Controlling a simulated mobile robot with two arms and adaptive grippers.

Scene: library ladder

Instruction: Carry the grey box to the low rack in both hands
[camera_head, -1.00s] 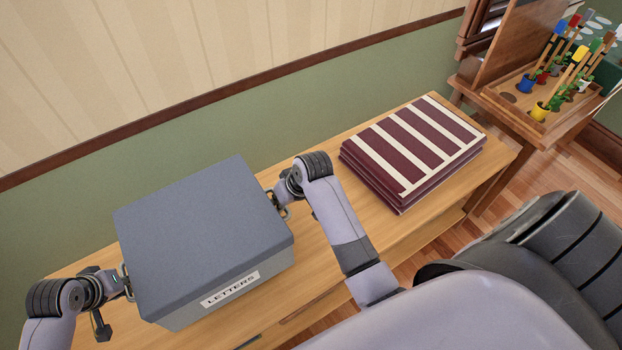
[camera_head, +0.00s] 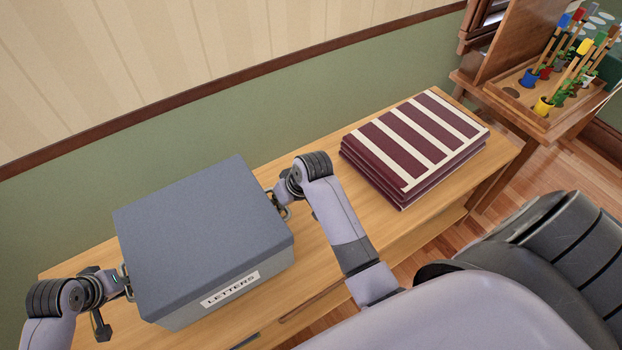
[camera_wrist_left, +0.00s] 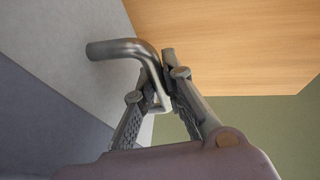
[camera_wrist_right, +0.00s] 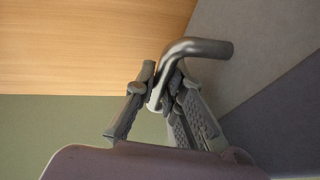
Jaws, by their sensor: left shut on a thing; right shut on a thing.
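The grey box (camera_head: 200,230) with a "LETTERS" label (camera_head: 230,289) is at left centre in the head view, lid shut and roughly level. My left gripper (camera_head: 124,283) is shut on the metal handle at its left end; the bent handle shows between the fingers in the left wrist view (camera_wrist_left: 150,65). My right gripper (camera_head: 280,204) is shut on the handle at the other end, also seen in the right wrist view (camera_wrist_right: 190,48). The box is over a long low wooden unit (camera_head: 320,240), possibly the low rack. Its underside is hidden, so I cannot tell the gap below.
A green and cream wall (camera_head: 230,125) runs behind.

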